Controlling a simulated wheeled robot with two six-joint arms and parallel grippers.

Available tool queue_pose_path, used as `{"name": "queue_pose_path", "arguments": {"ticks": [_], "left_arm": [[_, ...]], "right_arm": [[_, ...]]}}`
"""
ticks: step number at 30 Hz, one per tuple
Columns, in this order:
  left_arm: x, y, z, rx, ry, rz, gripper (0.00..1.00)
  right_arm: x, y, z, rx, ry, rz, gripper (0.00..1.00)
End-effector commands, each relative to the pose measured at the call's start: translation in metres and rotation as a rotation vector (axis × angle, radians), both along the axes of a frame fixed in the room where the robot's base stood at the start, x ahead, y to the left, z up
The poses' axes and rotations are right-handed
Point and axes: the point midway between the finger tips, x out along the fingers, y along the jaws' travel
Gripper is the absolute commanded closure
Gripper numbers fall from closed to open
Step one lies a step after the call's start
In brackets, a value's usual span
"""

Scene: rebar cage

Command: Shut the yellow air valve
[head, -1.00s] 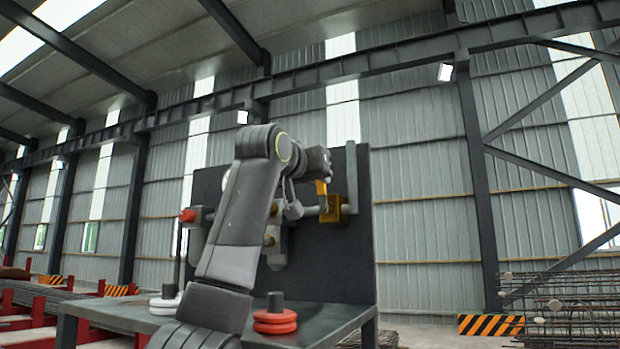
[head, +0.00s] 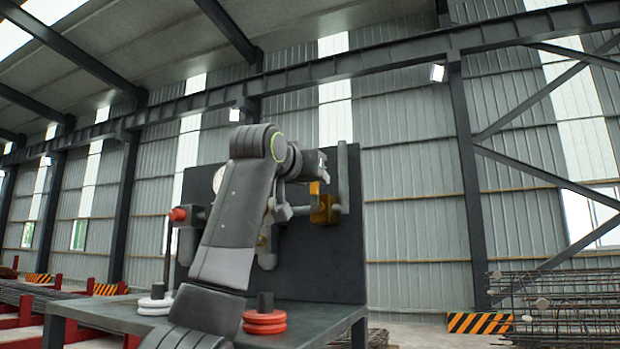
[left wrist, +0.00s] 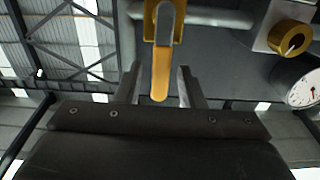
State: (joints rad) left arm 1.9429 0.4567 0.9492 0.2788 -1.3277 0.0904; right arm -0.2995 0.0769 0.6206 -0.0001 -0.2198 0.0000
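The yellow air valve has a square yellow body (head: 325,210) on a grey pipe at the right of the dark panel in the head view. Its yellow lever (head: 314,188) stands up from the body. In the left wrist view the lever (left wrist: 161,72) hangs down the picture, its end between my two finger tips. My left gripper (left wrist: 160,84) is open, with a gap showing on both sides of the lever. In the head view my left gripper (head: 321,163) is small and beside the top of the lever. My right gripper is not in view.
The dark panel (head: 350,255) also bears a red knob (head: 178,214). A brass-coloured knob (left wrist: 290,39) and a white gauge (left wrist: 304,88) show in the left wrist view. Red discs (head: 264,322) and white discs (head: 155,304) sit on the grey bench (head: 310,320).

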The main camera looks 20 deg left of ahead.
Motion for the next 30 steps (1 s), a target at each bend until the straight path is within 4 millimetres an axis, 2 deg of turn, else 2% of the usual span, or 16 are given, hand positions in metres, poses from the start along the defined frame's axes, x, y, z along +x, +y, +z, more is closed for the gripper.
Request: {"name": "queue_pose_path", "arguments": {"ticks": [9,14,20,30], "left_arm": [[-0.002,0.0,0.001,-0.001,-0.004,0.0,0.62],[-0.014,0.001,-0.001,-0.002,-0.007,0.0,0.62],[-0.051,0.004,-0.004,-0.003,-0.008,0.0,0.62],[-0.129,0.01,-0.003,-0.002,-0.007,0.0,0.62]], "right_arm": [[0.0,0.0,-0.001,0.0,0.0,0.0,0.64],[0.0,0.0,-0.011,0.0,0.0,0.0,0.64],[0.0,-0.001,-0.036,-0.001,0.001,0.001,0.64],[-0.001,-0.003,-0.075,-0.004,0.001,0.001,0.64]]}}
